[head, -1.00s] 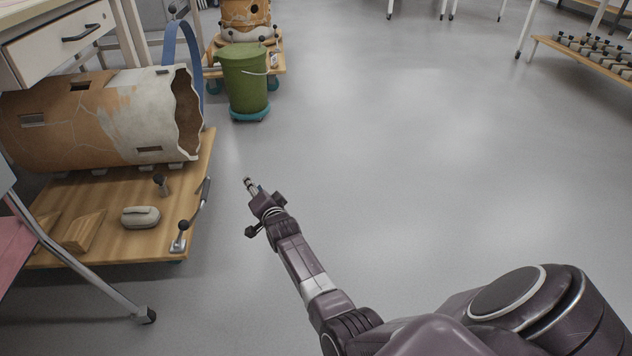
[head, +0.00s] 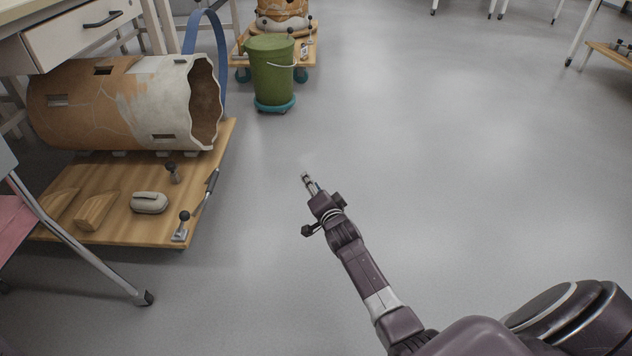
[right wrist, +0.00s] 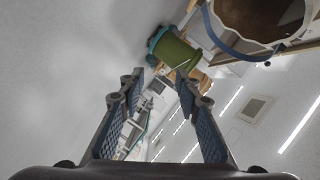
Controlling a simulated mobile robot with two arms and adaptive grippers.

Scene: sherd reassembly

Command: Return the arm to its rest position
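My right arm reaches out from the lower right of the head view over bare floor. My right gripper (head: 307,182) is at its end, pointing up and left in the picture, to the right of the wooden cart and apart from it. In the right wrist view the two fingers (right wrist: 160,84) stand apart with nothing between them, so it is open and empty. My left gripper and left arm are not in view.
A low wooden cart (head: 125,222) at left carries a large cracked clay cylinder (head: 135,100). A green bucket (head: 270,75) stands behind it. A chair leg (head: 85,255) is at lower left, a shelf (head: 612,55) at far right. The middle floor is clear.

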